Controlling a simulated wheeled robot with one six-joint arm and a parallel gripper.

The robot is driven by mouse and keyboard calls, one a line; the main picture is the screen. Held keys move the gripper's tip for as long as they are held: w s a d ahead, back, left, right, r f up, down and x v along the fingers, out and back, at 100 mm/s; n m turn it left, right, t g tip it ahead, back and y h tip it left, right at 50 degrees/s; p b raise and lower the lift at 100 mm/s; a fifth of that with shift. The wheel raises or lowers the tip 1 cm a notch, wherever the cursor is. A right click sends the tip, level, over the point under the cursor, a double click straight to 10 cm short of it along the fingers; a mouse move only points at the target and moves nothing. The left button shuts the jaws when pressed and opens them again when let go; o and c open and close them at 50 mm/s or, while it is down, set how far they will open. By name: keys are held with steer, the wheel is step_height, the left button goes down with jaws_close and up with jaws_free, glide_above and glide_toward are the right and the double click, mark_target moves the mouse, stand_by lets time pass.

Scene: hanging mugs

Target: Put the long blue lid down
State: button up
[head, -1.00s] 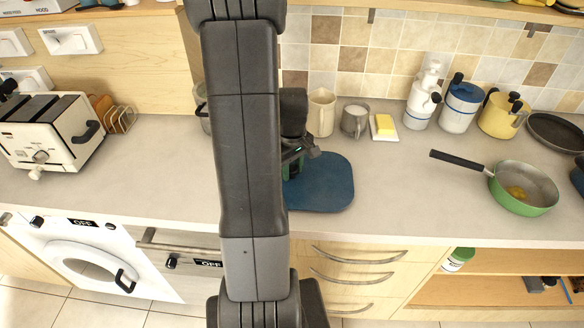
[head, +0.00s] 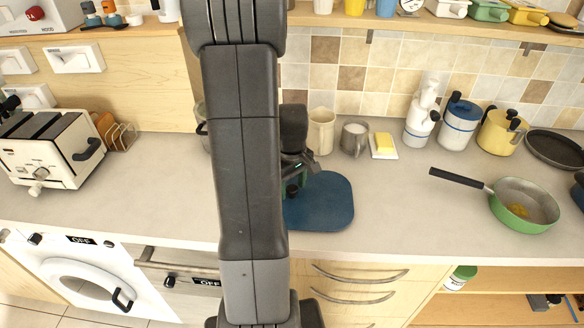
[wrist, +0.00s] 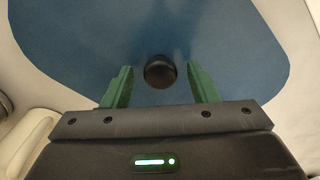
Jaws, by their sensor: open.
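The long blue lid (head: 328,205) appears to lie flat on the worktop, just right of my arm in the head view. My arm hides its left part. In the wrist view the lid (wrist: 70,40) fills most of the picture, with its round dark knob (wrist: 160,76) near the middle. My gripper (wrist: 160,70) is open. Its two green fingers stand on either side of the knob with a gap on each side. In the head view my gripper (head: 294,182) is over the lid's back left part.
Behind the lid are a cream mug (head: 321,130), a grey mug (head: 354,139) and a butter dish (head: 383,147). A green pan (head: 522,205) stands at right and a toaster (head: 45,150) at left. The worktop (head: 400,210) between lid and pan is clear.

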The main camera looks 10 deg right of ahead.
mark_target(292, 188)
step_height(292, 188, up, 11)
steer(key=shift+b, duration=0.3)
